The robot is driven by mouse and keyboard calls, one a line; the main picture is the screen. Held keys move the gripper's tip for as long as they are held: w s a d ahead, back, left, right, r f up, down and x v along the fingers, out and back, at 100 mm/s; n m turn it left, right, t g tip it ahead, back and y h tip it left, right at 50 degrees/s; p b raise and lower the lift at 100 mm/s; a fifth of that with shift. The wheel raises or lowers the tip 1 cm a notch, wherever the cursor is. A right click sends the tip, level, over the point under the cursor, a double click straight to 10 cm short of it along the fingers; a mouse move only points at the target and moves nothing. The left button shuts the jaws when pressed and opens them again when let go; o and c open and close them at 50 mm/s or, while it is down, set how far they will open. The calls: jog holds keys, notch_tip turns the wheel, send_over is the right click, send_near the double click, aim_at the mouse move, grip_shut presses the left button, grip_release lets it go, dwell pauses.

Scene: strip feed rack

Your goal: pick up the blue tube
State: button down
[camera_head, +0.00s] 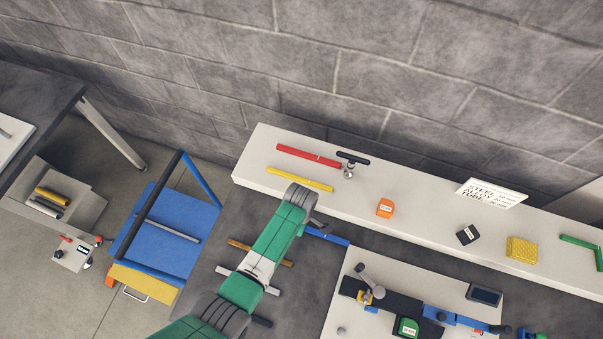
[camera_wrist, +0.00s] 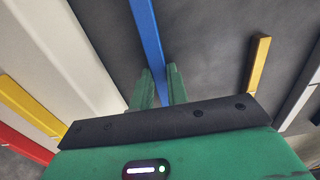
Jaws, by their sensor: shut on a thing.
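The blue tube (camera_head: 327,236) shows in the head view just right of my arm's end, with its left part hidden under the arm. In the wrist view the blue tube (camera_wrist: 148,32) runs from the top edge down between the two green fingers. My gripper (camera_wrist: 161,82) is shut on it, with one finger on each side. In the head view my arm covers the fingers. I cannot tell whether the tube touches the dark surface below or is held above it.
A brass-coloured tube (camera_wrist: 258,65) lies to the right on the dark surface. The white ledge (camera_head: 350,205) bears a red tube (camera_head: 308,155), a yellow tube (camera_head: 298,179) and an orange block (camera_head: 385,208). A board with a fixture (camera_head: 408,308) stands to the right.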

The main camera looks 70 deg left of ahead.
jog(key=shift+r, duration=0.55)
notch_tip(320, 180, up, 2)
jog(key=shift+s+d+r, duration=0.1)
jog(key=shift+d+r, duration=0.05)
jog(key=s+d, duration=0.6)
jog(key=d, duration=0.1)
jog(key=s+d+r, duration=0.1)
jog(key=s+d, duration=0.2)
jog(key=d, duration=0.1)
jog(key=shift+s+d+p, duration=0.2)
jog(key=shift+s+p, duration=0.1)
jog(key=shift+s, duration=0.05)
jog(key=shift+s+d+r, duration=0.15)
jog(key=shift+d, duration=0.15)
